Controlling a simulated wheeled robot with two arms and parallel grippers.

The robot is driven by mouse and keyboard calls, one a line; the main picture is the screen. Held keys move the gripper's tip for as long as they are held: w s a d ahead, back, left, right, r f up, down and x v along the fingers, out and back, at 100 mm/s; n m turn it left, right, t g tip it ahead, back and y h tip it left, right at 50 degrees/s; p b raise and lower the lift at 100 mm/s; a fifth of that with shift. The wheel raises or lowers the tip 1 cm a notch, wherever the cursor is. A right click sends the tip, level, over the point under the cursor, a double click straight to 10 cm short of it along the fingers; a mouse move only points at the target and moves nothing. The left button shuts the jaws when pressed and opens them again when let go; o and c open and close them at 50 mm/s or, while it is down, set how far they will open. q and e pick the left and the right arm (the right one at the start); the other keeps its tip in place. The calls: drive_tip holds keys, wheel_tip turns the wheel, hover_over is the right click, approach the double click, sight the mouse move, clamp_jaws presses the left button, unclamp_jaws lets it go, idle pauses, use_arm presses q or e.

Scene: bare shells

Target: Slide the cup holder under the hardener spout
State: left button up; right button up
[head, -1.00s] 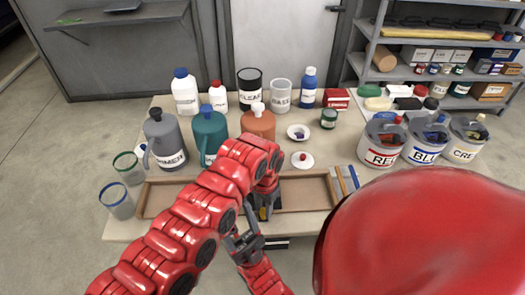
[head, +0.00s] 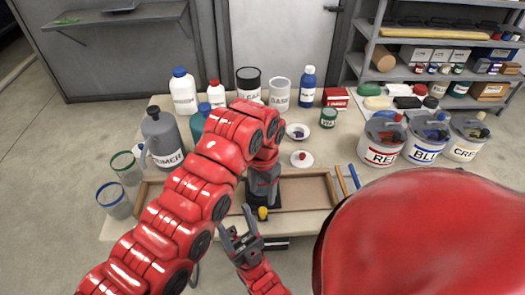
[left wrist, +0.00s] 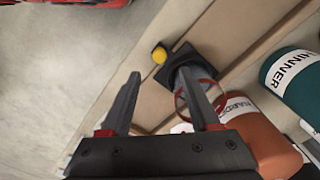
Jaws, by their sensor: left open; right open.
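The cup holder (left wrist: 181,60), a dark block with a yellow knob (left wrist: 159,55), sits on the wooden tray in the left wrist view. In the head view only its front with the yellow knob (head: 263,213) shows below my left gripper (head: 263,190). A clear cup with a red rim (left wrist: 181,93) appears at the holder, partly behind a finger. My right gripper (head: 235,220) is open and empty, front left of the holder.
The teal thinner jug (left wrist: 292,77) stands beside the hardener. The grey primer jug (head: 166,138) and two cups (head: 115,198) are at the left. The wooden tray (head: 307,190) has bare space right of the holder. Labelled buckets (head: 382,143) stand at the right.

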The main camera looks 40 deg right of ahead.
use_arm(q)
wheel_tip(320, 180, up, 9)
idle(0.3)
idle(0.5)
